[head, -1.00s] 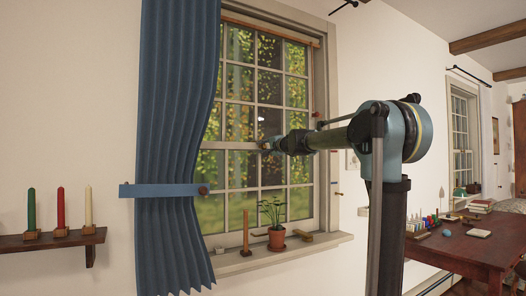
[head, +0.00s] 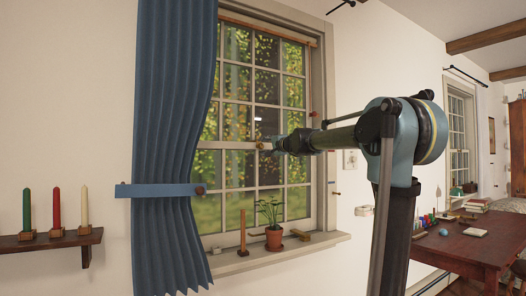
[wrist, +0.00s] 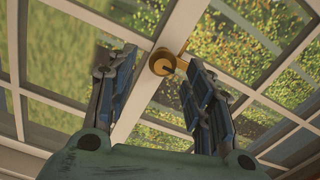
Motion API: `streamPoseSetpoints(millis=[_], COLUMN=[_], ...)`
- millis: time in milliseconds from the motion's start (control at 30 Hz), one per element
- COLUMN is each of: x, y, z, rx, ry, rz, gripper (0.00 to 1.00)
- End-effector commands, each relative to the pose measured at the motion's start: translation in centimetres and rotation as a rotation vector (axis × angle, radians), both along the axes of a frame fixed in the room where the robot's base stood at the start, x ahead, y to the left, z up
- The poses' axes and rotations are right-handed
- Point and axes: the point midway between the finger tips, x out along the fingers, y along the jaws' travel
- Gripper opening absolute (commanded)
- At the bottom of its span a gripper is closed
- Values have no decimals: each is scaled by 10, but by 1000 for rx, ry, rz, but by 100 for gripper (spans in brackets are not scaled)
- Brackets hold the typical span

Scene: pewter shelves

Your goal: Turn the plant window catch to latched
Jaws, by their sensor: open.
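The window catch (wrist: 160,63) is a small brass-coloured round piece with a lever pointing to the upper right in the wrist view. It sits on the pale meeting rail of the window (head: 240,146), behind the potted plant (head: 272,225) on the sill. My gripper (wrist: 157,62) is open, with one blue-padded finger on each side of the catch in the picture. I cannot tell whether either finger touches it. In the head view my gripper (head: 272,146) reaches the middle rail, and the catch is too small to make out clearly there.
A blue curtain (head: 172,120) with a tie-back hangs left of the window. A candle (head: 243,232) and a small wooden piece (head: 301,235) stand on the sill (head: 265,258). A candle shelf (head: 52,240) is at left. A cluttered table (head: 462,245) is at right.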

Motion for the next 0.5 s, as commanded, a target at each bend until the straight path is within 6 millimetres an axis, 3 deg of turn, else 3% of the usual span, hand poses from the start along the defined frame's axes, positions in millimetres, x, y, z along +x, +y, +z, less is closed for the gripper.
streamPoseSetpoints(millis=[300, 500], x=[-42, -59], y=[-29, -41], z=[-1, -1], rx=[0, 0], ry=[0, 0], rz=[-3, -2], gripper=[47, 47])
